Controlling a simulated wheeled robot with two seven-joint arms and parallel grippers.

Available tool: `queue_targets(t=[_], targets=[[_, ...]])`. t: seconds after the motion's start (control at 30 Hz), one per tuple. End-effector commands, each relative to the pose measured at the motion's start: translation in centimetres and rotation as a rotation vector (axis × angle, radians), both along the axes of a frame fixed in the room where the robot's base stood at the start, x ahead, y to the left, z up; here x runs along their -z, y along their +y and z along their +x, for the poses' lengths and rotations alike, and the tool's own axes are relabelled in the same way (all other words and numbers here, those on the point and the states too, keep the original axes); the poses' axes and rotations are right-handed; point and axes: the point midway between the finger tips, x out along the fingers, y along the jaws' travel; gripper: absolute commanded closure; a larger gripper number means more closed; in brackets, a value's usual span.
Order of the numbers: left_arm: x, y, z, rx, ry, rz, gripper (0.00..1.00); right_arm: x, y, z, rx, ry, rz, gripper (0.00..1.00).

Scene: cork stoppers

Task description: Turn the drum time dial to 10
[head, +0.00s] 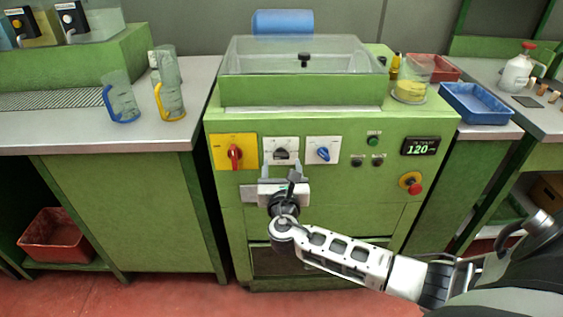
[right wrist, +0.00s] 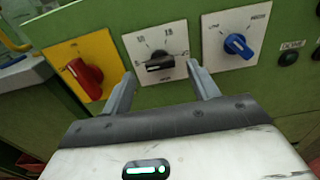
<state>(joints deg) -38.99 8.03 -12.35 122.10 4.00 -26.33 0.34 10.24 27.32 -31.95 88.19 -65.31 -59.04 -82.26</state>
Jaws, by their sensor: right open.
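The drum time dial is a black knob (head: 281,155) on a white plate in the middle of the green machine's front panel. In the right wrist view the black knob (right wrist: 160,61) lies nearly level, with small numerals around it, too blurred to read surely. Which number it points at I cannot tell. My right gripper (head: 282,170) is open and empty, just below and in front of the dial. In the right wrist view its fingers (right wrist: 161,72) stand on either side of the knob, apart from it. My left gripper is not in view.
A red switch (head: 235,154) on a yellow plate is left of the dial, and a blue knob (head: 323,153) is right. A display (head: 421,146) reads about 120, above a red emergency button (head: 414,187). A clear lid (head: 300,55) covers the machine top. Jugs (head: 168,95) stand on the left counter.

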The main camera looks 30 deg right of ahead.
Motion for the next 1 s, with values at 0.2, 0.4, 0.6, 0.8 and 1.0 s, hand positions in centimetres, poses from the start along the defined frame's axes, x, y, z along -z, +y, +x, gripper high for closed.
queue_targets(t=[0.2, 0.4, 0.6, 0.8, 1.0], targets=[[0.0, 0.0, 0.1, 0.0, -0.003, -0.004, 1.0, 0.0, -1.2, 2.0, 0.0, 0.0, 0.0, 0.4], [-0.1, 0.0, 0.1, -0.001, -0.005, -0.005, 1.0, 0.0, -1.5, 2.4, 0.0, 0.0, 0.001, 0.4], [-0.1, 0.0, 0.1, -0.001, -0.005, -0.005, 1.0, 0.0, -1.5, 2.4, 0.0, 0.001, 0.001, 0.51], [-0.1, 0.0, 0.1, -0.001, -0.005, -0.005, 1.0, 0.0, -1.4, 2.4, 0.0, 0.0, 0.0, 0.85], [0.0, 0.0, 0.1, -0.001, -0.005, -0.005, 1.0, 0.1, -1.4, 2.3, -0.001, -0.008, 0.014, 0.85]])
